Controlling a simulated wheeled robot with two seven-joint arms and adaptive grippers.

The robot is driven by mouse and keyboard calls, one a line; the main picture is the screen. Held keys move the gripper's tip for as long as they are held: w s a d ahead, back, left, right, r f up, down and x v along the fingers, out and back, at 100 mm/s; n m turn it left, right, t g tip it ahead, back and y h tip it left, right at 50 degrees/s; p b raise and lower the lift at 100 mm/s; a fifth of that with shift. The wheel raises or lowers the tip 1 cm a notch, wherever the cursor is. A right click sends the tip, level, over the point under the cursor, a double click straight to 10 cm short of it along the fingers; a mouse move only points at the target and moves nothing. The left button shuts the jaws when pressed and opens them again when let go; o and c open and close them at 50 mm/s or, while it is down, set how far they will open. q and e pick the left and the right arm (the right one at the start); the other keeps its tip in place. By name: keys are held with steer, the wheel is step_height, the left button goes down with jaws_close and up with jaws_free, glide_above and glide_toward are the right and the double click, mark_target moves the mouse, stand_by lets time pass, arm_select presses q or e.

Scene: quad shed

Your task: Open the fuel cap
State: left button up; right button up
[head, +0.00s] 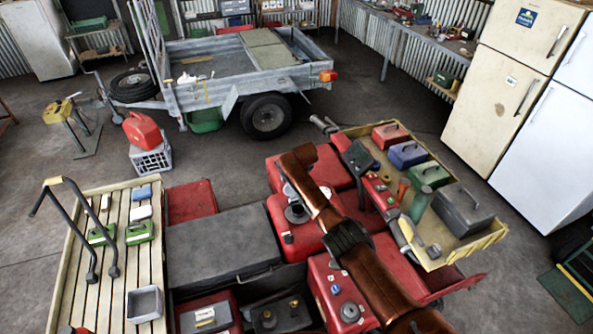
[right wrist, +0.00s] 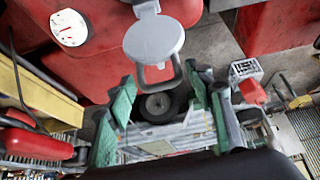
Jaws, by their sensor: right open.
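The fuel cap (right wrist: 153,40) is a grey round lid with a loop handle (right wrist: 155,73), at the top middle of the right wrist view beside the red tank. The loop handle shows just above the gap between the fingertips; I see no clear contact. The fingers are not clear in the head view. My left gripper is not in view.
A white round dial (right wrist: 70,28) sits on the red surface. The quad's wooden rack (head: 475,238) at right holds several toolboxes. A slatted rack (head: 118,250) is at left.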

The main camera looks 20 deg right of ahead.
steer(key=v, duration=1.1)
steer(key=shift+d+r, duration=0.1)
